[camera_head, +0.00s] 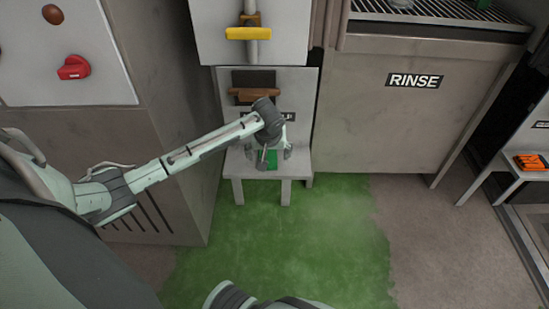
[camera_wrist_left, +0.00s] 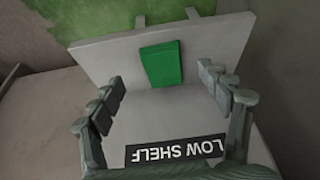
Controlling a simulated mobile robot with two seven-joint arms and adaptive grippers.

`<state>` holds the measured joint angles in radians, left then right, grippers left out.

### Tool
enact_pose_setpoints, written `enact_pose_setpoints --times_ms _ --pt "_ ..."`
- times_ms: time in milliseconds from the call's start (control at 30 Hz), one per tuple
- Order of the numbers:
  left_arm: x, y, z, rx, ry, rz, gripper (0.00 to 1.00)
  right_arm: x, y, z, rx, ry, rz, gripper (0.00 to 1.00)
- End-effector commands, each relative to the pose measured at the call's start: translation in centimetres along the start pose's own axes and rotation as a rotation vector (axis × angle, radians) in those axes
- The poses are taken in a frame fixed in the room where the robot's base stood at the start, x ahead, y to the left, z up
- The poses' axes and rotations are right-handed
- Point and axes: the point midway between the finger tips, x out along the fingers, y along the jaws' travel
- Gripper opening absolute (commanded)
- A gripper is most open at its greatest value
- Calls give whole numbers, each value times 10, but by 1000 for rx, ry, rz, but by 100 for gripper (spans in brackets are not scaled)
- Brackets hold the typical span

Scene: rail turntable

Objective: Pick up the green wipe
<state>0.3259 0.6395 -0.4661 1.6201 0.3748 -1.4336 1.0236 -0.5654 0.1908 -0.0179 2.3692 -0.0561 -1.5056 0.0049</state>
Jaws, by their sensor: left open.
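The green wipe (camera_head: 271,163) lies on the low shelf (camera_head: 238,166), a small pale bench against the wall. In the left wrist view the wipe (camera_wrist_left: 161,64) is a flat green piece near the shelf edge by the green floor. My left gripper (camera_head: 276,154) is over the shelf at the wipe and partly covers it in the head view. In the left wrist view its fingers (camera_wrist_left: 164,92) are spread wide, with the wipe ahead between them and not touched.
A RINSE cabinet (camera_head: 413,121) stands right of the shelf. A yellow handle (camera_head: 248,33) and a brown bar (camera_head: 252,94) are above the shelf. A side table at the right holds an orange item (camera_head: 531,162). The green floor patch (camera_head: 300,240) is mostly clear.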

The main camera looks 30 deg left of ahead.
Motion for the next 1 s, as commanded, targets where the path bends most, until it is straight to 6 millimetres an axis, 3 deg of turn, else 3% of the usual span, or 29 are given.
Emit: enact_pose_setpoints --times_ms 300,667,1000 --pt "46 -4 5 1 1 0 78 -21 2 -1 1 25 10 40" --pt "53 -3 4 2 2 2 76 -26 2 -4 0 40 9 40" --pt "53 -4 4 3 1 2 34 -25 1 -4 0 41 8 40"
